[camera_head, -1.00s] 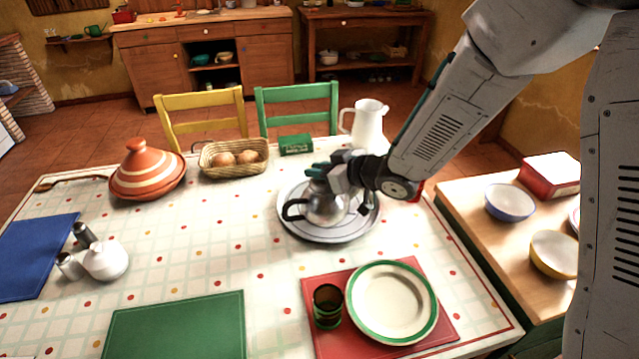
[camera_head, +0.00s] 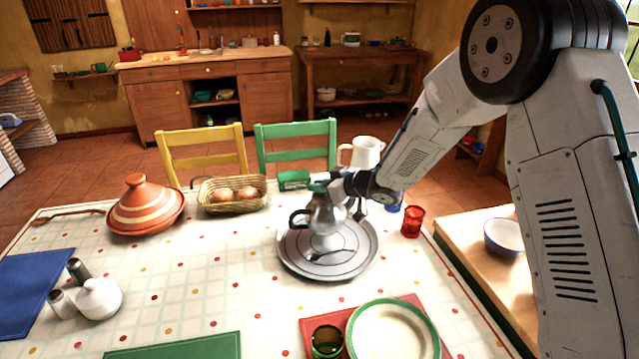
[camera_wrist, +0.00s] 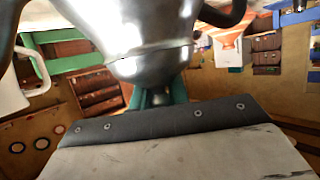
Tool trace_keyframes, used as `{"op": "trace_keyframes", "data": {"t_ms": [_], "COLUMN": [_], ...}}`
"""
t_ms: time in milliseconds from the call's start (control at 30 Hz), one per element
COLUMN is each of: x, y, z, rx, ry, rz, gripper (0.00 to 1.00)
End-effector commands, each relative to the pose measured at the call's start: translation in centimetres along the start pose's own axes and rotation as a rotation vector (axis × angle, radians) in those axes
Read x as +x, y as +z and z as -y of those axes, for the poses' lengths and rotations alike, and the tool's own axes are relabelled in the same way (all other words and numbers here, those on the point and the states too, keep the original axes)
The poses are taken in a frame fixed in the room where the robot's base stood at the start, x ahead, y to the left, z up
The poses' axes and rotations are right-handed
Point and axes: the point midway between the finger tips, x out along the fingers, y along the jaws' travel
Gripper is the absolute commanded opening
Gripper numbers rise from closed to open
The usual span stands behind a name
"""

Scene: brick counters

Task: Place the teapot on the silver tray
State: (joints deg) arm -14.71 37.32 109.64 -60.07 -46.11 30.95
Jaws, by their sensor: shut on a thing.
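A silver teapot (camera_head: 326,216) with a dark handle is over the round silver tray (camera_head: 300,265) on the table. It looks upright, and whether its base touches the tray is hard to tell. My gripper (camera_head: 335,187) is shut on the teapot near its top, coming from the right. The wrist view shows the teapot's shiny body (camera_wrist: 150,40) close up, with green finger parts (camera_wrist: 155,98) against it. A dark spoon-like shape (camera_head: 325,255) shows on the tray's near part; it may be a reflection.
A white jug (camera_head: 366,152), a green box (camera_head: 294,180) and a bread basket (camera_head: 232,194) stand behind the tray. A red glass (camera_head: 412,221) and a blue glass (camera_head: 393,201) are to its right. A green-rimmed plate (camera_head: 392,335) lies in front.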

Motion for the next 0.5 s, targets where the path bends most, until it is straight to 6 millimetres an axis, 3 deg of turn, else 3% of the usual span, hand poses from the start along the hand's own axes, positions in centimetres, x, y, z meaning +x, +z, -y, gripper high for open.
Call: {"op": "trace_keyframes", "data": {"t_ms": [133, 500], "x": [0.7, 0.8], "y": [1.4, 1.8], "z": [0.0, 0.0], "rx": [0.000, -0.002], "ry": [0.000, 0.000], "rz": [-0.003, -0.004], "gripper": [0.00, 0.00]}}
